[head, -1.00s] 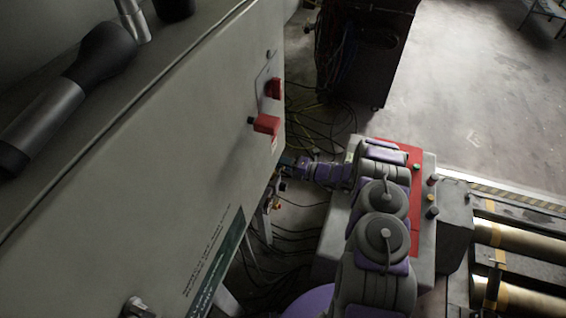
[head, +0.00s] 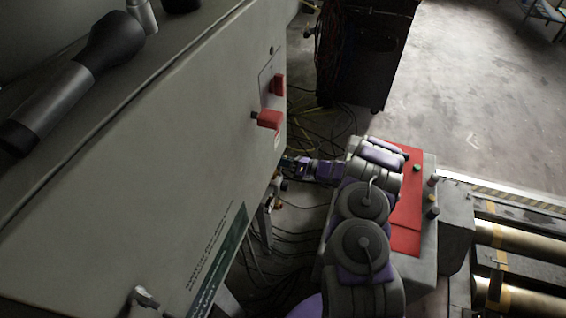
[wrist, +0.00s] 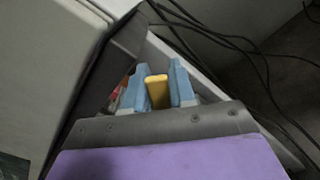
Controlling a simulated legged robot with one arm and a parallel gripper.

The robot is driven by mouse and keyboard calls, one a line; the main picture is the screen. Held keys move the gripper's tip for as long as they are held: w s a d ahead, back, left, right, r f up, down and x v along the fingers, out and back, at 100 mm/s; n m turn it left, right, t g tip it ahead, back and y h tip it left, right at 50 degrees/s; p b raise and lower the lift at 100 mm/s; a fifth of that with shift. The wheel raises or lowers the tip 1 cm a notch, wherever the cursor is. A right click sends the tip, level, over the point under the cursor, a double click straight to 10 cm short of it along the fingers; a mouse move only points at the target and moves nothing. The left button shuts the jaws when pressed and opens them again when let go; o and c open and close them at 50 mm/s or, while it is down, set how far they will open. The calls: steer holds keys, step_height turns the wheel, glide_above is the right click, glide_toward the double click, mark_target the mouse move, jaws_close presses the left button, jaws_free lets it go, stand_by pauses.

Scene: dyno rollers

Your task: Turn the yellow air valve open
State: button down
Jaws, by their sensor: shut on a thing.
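The yellow air valve (wrist: 157,92) shows in the wrist view as a small yellow handle between two blue finger pads. My gripper (wrist: 156,86) is shut on it, with one pad on each side. In the head view my gripper (head: 289,165) is small and dark, at the lower right edge of the grey cabinet. The valve cannot be made out there. The valve's body and base are hidden behind the fingers and my wrist.
The large grey cabinet (head: 130,170) fills the left, with red switches (head: 269,118) on its face. A grey box with a red panel (head: 408,215) stands right of my arm. Loose cables (head: 290,238) lie on the floor. Rollers (head: 520,247) are at the lower right.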

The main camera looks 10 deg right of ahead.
steer(key=shift+r+n, duration=0.3)
steer(key=shift+r, duration=0.05)
stand_by(0.3)
steer(key=c, duration=1.3)
jaws_free()
steer(key=shift+o, duration=1.4)
steer(key=shift+f, duration=0.1)
steer(key=shift+s, duration=0.1)
